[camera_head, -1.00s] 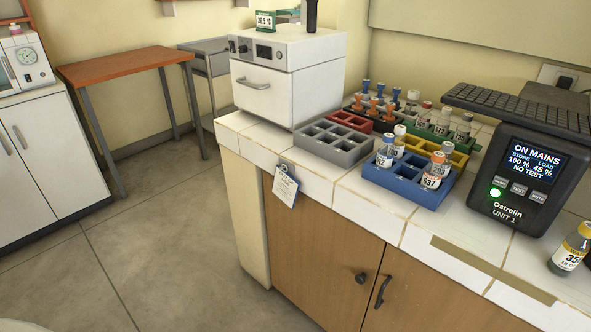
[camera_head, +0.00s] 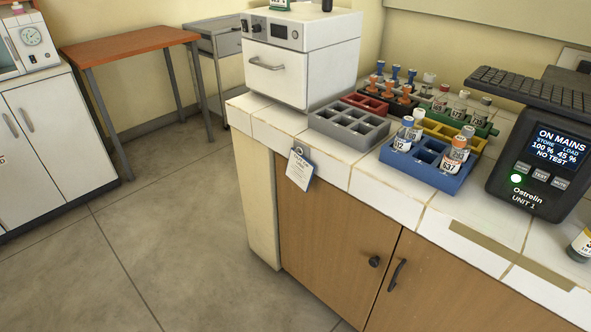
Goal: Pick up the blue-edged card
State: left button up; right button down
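The blue-edged card (camera_head: 299,169) hangs at the front edge of the white tiled counter, near its left corner. It is a white tag with printed lines, a blue edge and a ring or hook at its top. It hangs in front of the counter's tiled edge, its lower part over the top of the wooden cupboard front. The print is too small to read. Neither of my grippers shows in the head view.
The counter (camera_head: 480,214) holds a white oven-like box (camera_head: 305,65), an empty grey rack (camera_head: 349,122), a blue rack (camera_head: 447,181) with vials, more racks and a black power unit (camera_head: 543,155). A wooden cupboard (camera_head: 335,235) stands below. The floor (camera_head: 180,235) at left is clear.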

aim_at(300, 171)
jog(key=u, duration=1.4)
jog(key=i, duration=1.3)
jog(key=z, duration=2.75)
